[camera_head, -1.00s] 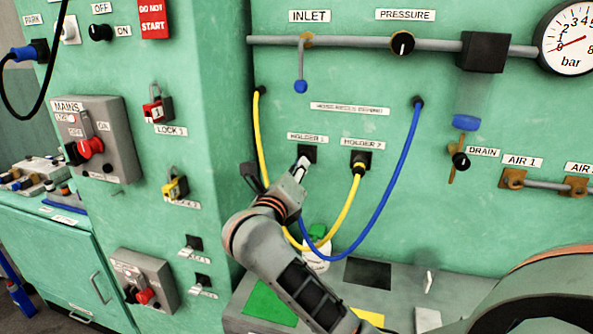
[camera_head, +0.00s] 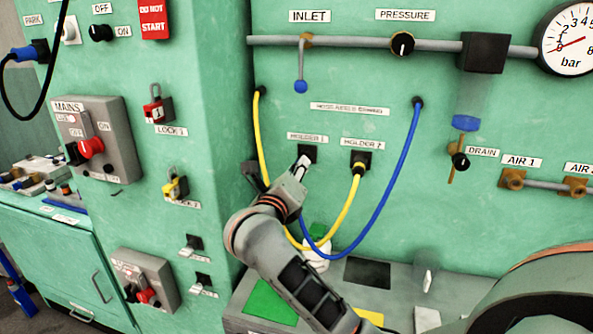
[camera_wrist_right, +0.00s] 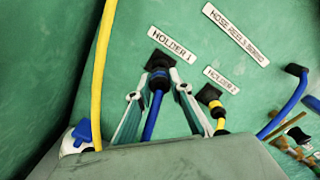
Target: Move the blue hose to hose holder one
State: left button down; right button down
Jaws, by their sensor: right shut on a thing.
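The blue hose (camera_head: 398,165) hangs from its port at upper right, loops down and passes behind my right arm. My right gripper (camera_head: 302,167) is in front of holder one. In the right wrist view its fingers (camera_wrist_right: 160,108) are on both sides of the blue hose end (camera_wrist_right: 154,112) and shut on it. The hose's dark tip meets the black square of holder one (camera_wrist_right: 157,60); how deep it sits cannot be told. Holder one (camera_head: 308,151) is partly covered by the gripper in the head view. My left gripper is not in view.
The yellow hose (camera_head: 347,208) ends in holder two (camera_head: 362,157), close to the right of the gripper. Its other side (camera_wrist_right: 101,75) hangs left of the gripper. A grey ledge (camera_head: 395,300) lies below; the drain valve (camera_head: 460,160) is farther right.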

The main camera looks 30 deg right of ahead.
jog(key=shift+x, duration=1.45)
jog(key=c, duration=1.7)
grip_release()
jog(key=shift+a, duration=0.1)
jog(key=v, duration=1.2)
